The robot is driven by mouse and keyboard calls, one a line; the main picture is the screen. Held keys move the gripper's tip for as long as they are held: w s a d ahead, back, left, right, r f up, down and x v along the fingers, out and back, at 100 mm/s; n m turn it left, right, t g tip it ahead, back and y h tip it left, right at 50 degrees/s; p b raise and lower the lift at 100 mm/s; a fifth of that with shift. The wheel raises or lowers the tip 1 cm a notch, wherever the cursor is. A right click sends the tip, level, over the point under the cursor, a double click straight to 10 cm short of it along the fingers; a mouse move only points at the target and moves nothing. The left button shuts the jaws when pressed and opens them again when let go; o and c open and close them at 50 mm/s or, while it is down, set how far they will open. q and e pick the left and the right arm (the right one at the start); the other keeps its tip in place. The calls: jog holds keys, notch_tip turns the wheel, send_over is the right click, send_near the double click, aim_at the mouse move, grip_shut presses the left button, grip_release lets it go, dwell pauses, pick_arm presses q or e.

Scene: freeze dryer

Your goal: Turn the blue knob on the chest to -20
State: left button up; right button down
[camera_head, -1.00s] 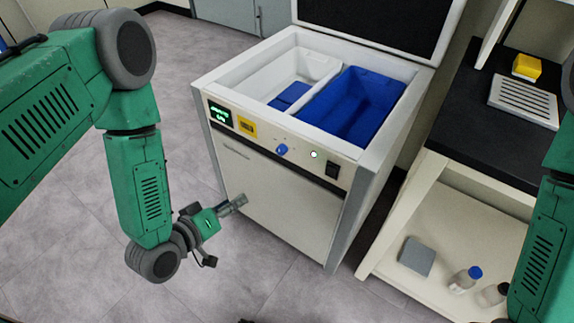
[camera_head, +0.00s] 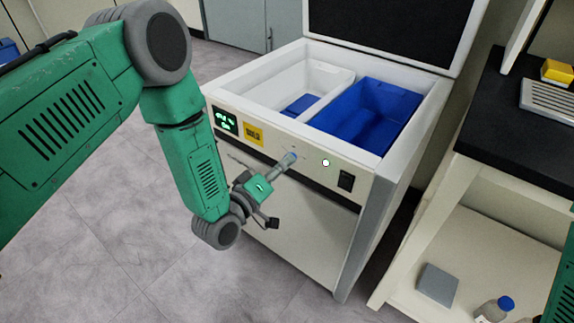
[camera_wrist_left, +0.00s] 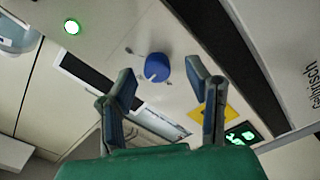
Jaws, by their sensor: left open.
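The blue knob (camera_wrist_left: 157,68) is on the chest's front panel, with a pale pointer mark and small marks around it in the left wrist view. In the head view the knob (camera_head: 291,156) is mostly hidden by my left gripper (camera_head: 287,160). In the left wrist view my left gripper (camera_wrist_left: 166,88) is open, its two fingers apart on either side of the knob and not visibly touching it. The white chest (camera_head: 235,104) has its lid up. Its green-lit display (camera_head: 226,121) is too small to read surely. My right gripper is out of view.
A yellow label (camera_head: 252,135), a lit green button (camera_head: 326,162) and a black switch (camera_head: 345,181) share the panel. A blue bin (camera_head: 412,92) sits inside the open chest. A black-topped bench (camera_head: 500,120) stands at right, with a grey box (camera_head: 438,283) on its lower shelf.

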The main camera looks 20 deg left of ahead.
pick_arm(q)
jog(key=shift+w+d, duration=1.05)
jog(key=shift+w, duration=0.1)
jog(key=shift+a, duration=0.75)
jog(key=c, duration=1)
jog(key=shift+d, duration=0.5)
grip_shut()
jog(key=shift+f, duration=0.1)
jog(key=shift+a, duration=0.15)
